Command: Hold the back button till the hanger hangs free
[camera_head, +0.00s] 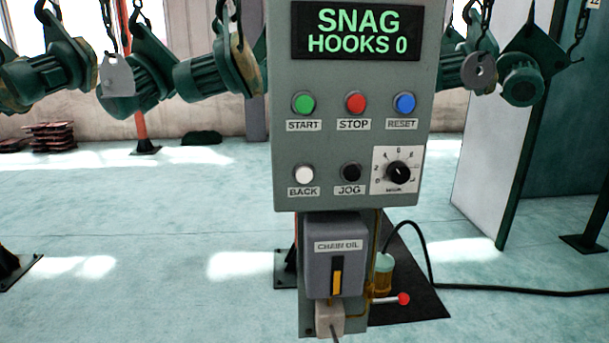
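The white BACK button (304,175) is at the lower left of the grey control panel (285,140), above its BACK label. Nothing touches it. The panel's display (357,31) reads "SNAG HOOKS 0" in green. Green hoist parts hang from hooks and chains on both sides. A pale grey plate with a hole (117,76) hangs at the left, close in front of a green part (146,80). A grey disc (479,71) hangs right of the panel. I cannot tell which hanger is snagged. My gripper is not in view.
The panel also has a green START button (303,104), red STOP (355,103), blue RESET (404,103), black JOG (350,173) and a dial (398,172). Below are a CHAIN OIL box (330,275) and a red-knobbed lever (403,299). A black cable (500,290) crosses the floor at right.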

